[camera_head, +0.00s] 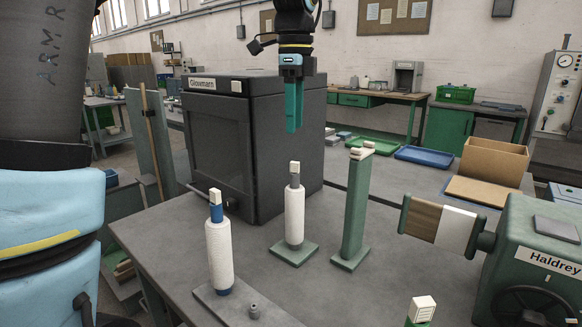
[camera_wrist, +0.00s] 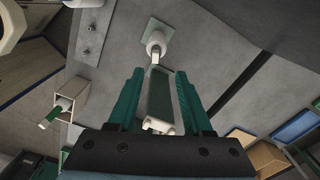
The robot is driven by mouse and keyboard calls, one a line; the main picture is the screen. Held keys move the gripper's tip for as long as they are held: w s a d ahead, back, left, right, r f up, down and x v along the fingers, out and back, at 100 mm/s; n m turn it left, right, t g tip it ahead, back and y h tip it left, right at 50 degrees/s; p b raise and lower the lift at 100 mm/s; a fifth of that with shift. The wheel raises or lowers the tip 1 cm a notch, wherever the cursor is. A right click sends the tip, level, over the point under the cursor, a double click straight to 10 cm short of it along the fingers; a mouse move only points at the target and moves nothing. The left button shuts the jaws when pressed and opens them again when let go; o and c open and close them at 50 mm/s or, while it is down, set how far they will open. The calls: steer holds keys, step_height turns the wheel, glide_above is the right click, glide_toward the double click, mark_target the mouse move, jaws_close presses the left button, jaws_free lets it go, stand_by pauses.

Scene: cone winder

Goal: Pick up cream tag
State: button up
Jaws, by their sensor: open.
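Several cream tags show, and I cannot tell which one is meant. One cream tag (camera_head: 294,167) stands on the grey-topped white cone on a green base. Another cream block (camera_head: 215,196) sits on the blue-topped white cone. Cream pieces (camera_head: 361,151) lie on top of the tall green post (camera_head: 354,210). A cream block (camera_head: 422,308) tops a green piece at the bottom edge. My gripper (camera_head: 293,130) points down, above and apart from the grey-topped cone. In the wrist view its green fingers (camera_wrist: 160,95) are apart, with the post and its cream end seen between them.
A green Haldrey machine (camera_head: 535,255) with a wooden-faced roller (camera_head: 440,222) is on the right. A cardboard box (camera_head: 493,162) and blue tray (camera_head: 423,156) lie behind.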

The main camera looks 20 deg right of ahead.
mark_target(294, 162)
step_height(294, 162, down, 3)
steer(key=shift+f, duration=0.15)
steer(key=shift+s+a+f+p, duration=0.1)
steer(key=shift+s+f+p, duration=0.05)
steer(key=shift+f, duration=0.75)
steer(key=shift+s+f+p, duration=0.15)
steer(key=shift+f+p, duration=0.05)
steer(key=shift+f, duration=0.7)
steer(key=shift+s+a+f+p, duration=0.1)
steer(key=shift+s+f+p, duration=0.05)
steer(key=shift+f, duration=0.75)
jaws_close()
